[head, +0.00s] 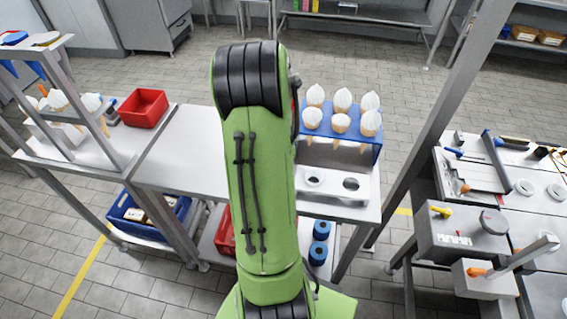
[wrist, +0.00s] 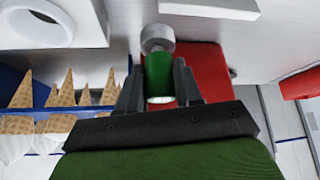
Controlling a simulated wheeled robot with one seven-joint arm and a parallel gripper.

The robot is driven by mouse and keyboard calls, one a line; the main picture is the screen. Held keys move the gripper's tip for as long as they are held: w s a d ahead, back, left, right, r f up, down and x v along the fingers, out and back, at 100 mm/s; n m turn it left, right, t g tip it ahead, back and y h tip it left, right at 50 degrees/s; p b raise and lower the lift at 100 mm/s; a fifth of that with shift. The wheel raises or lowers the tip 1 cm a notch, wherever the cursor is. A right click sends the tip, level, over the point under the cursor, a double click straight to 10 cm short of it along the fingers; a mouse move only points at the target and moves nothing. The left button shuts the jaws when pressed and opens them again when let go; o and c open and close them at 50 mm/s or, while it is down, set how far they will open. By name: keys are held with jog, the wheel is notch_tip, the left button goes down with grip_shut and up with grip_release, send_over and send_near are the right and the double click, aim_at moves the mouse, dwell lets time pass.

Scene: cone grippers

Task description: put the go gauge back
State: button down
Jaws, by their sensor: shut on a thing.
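The gauge shows in the wrist view as a green handle (wrist: 157,72) with a grey metal round end (wrist: 157,38). My gripper (wrist: 158,84) has a dark finger on each side of the green handle and is shut on it. The metal end points away from the gripper, near a pale surface; whether it touches that surface I cannot tell. In the head view my green arm hides the gripper and the gauge.
A blue rack (head: 365,151) of cream-topped cones stands right of my arm, behind a white holder (head: 333,186) with two round holes. A red object (wrist: 208,72) lies close behind the gauge in the wrist view. A red bin (head: 143,107) stands on the left table.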

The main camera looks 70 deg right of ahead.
jog(key=shift+f, duration=1.8)
jog(key=shift+f+b, duration=0.2)
jog(key=shift+b, duration=0.3)
jog(key=c, duration=0.8)
grip_release()
jog(key=shift+o, duration=0.2)
jog(key=shift+r+p, duration=0.25)
jog(key=shift+p, duration=0.1)
jog(key=p+v, duration=0.1)
jog(key=v, duration=1.1)
